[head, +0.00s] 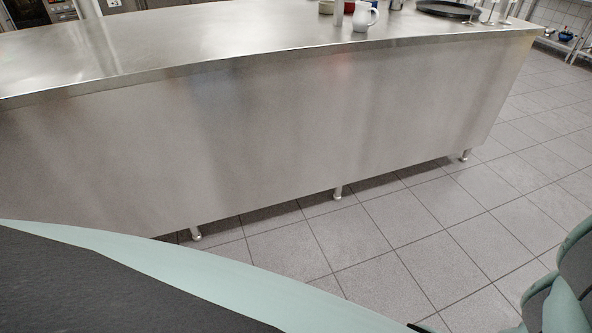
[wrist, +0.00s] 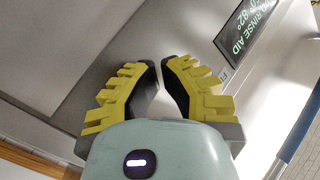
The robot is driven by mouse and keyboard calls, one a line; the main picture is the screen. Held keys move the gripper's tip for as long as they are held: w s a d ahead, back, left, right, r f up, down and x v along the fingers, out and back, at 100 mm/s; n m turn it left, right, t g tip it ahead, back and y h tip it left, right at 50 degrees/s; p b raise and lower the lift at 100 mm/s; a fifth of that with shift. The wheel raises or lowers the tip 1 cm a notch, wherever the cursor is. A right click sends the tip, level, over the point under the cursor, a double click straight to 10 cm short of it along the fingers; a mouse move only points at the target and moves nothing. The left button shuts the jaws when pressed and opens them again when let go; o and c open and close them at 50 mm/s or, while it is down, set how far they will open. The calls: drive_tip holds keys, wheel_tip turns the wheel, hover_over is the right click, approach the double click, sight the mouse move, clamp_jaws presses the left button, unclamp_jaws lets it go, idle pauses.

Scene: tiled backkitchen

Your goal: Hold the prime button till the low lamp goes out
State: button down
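In the wrist view, my gripper (wrist: 160,64) has two yellow-and-black fingers whose tips come together with only a sliver between them, and nothing is held. I cannot make out the prime button or the low lamp in either view. My gripper does not show clearly in the head view.
In the head view, a long steel counter (head: 270,130) on short legs crosses the scene. A white jug (head: 364,17) and a dark round tray (head: 447,9) stand on its far side. Tiled floor (head: 400,240) is clear in front and to the right.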

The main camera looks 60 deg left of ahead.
drive_tip(key=shift+s+d, duration=0.15)
drive_tip(key=shift+d, duration=0.3)
idle(0.3)
drive_tip(key=shift+a, duration=0.15)
idle(2.4)
drive_tip(key=shift+w+a+p, duration=0.3)
drive_tip(key=shift+a+p, duration=0.05)
drive_tip(key=shift+a, duration=0.45)
drive_tip(key=a, duration=0.2)
drive_tip(key=w+a+p, duration=0.1)
drive_tip(key=a, duration=0.2)
drive_tip(key=shift+w, duration=0.1)
drive_tip(key=shift+d, duration=0.1)
idle(0.4)
